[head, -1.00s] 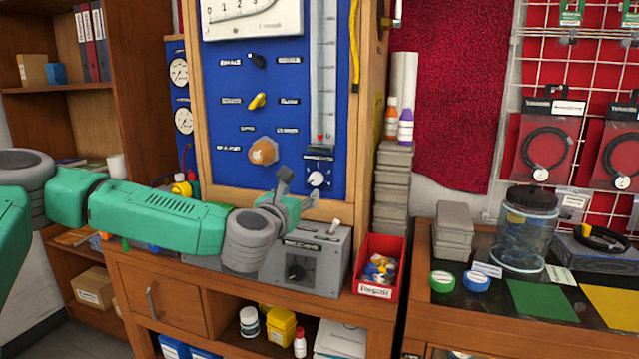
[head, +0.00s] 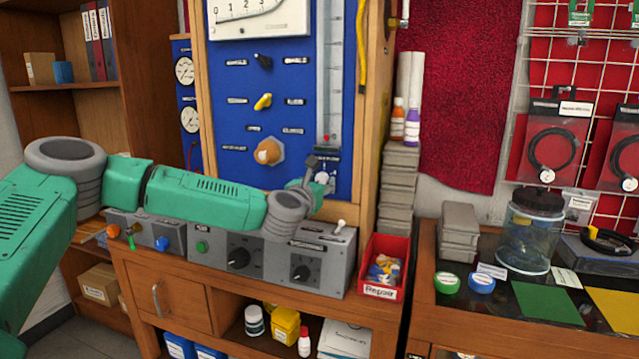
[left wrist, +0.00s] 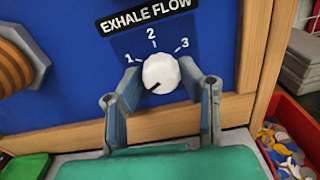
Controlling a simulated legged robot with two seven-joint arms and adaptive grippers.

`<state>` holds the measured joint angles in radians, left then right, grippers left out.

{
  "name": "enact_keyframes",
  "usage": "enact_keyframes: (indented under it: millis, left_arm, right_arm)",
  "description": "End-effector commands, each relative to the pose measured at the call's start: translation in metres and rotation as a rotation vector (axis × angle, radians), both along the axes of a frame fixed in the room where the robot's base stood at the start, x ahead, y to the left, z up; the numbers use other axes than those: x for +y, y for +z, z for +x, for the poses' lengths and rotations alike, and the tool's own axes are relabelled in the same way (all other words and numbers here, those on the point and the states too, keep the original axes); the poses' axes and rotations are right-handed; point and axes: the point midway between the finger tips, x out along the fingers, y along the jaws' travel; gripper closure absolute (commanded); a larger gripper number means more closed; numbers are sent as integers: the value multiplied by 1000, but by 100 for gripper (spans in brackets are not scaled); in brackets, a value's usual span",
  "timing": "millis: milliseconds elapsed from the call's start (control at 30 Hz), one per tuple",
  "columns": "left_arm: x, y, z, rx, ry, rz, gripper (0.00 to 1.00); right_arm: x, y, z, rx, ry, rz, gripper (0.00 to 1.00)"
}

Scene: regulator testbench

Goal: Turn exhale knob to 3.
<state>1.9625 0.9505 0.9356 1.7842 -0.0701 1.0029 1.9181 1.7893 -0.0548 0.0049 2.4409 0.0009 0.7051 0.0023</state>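The exhale knob (left wrist: 161,73) is a small round white knob on the blue panel under an "EXHALE FLOW" label (left wrist: 148,14). Marks 1, 2 and 3 are spread above it, and a short dark line on its face points to the lower left. My left gripper (left wrist: 160,76) is open, with one finger on each side of the knob. The fingertips are very close to it; I cannot tell whether they touch. In the head view my left gripper (head: 315,172) partly hides the knob (head: 324,179). My right gripper is not in view.
An orange-brown knob (head: 269,151) and a yellow lever (head: 263,101) are on the panel to the left. Grey control boxes (head: 315,266) stand below my arm. A red bin (head: 385,250) with small parts is at the right.

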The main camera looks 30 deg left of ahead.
Motion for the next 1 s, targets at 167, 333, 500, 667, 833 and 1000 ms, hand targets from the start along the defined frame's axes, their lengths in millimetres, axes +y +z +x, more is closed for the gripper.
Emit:
enact_keyframes:
  millis: [167, 333, 500, 667, 833, 1000]
  left_arm:
    - [2, 1, -1, -3, 10, 1, 100]
    - [2, 2, -1, -1, 7, 10, 100]
    - [3, 2, -1, 8, 6, 57, 100]
    - [2, 2, -2, 28, 7, 151, 100]
    - [2, 3, -2, 61, 7, 291, 100]
    - [2, 4, -2, 98, 7, 451, 100]
  right_arm:
    - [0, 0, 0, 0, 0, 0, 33]
    - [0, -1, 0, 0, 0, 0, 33]
    - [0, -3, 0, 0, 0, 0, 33]
    - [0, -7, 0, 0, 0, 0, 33]
    - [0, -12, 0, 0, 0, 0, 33]
    - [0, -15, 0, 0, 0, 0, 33]
